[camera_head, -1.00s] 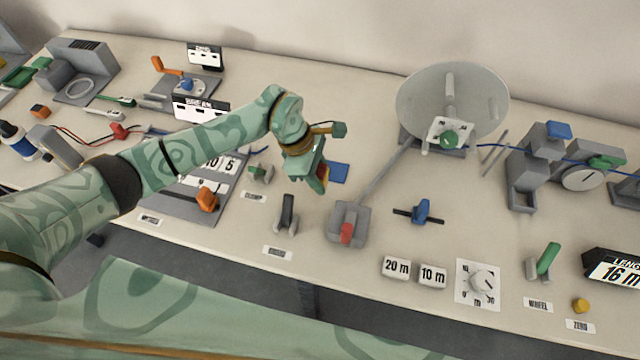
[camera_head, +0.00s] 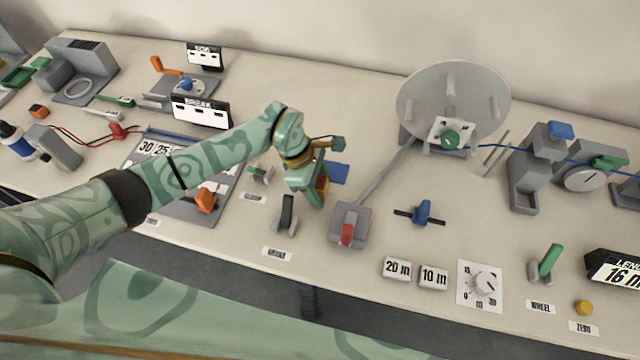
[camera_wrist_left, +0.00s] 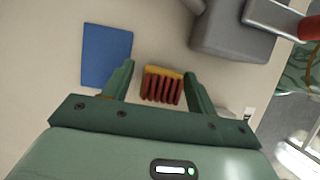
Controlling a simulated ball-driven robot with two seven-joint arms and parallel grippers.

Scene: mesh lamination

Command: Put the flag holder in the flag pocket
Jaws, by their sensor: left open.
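A small block with a yellow top edge and red ribs (camera_wrist_left: 162,86) lies between the fingers of my left gripper in the left wrist view; I take it for the flag holder. In the head view it shows as a red and yellow patch (camera_head: 322,184) beside the gripper. My left gripper (camera_head: 316,204) is open and points down over the table, with its fingers (camera_wrist_left: 163,82) on either side of the block, apart from it. A flat blue square (camera_head: 338,173) lies next to it, also in the left wrist view (camera_wrist_left: 106,56). I cannot tell which thing is the flag pocket. My right gripper is out of view.
A grey block with a red switch (camera_head: 348,222) stands just right of the gripper, and a dark lever (camera_head: 287,212) in front-left.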

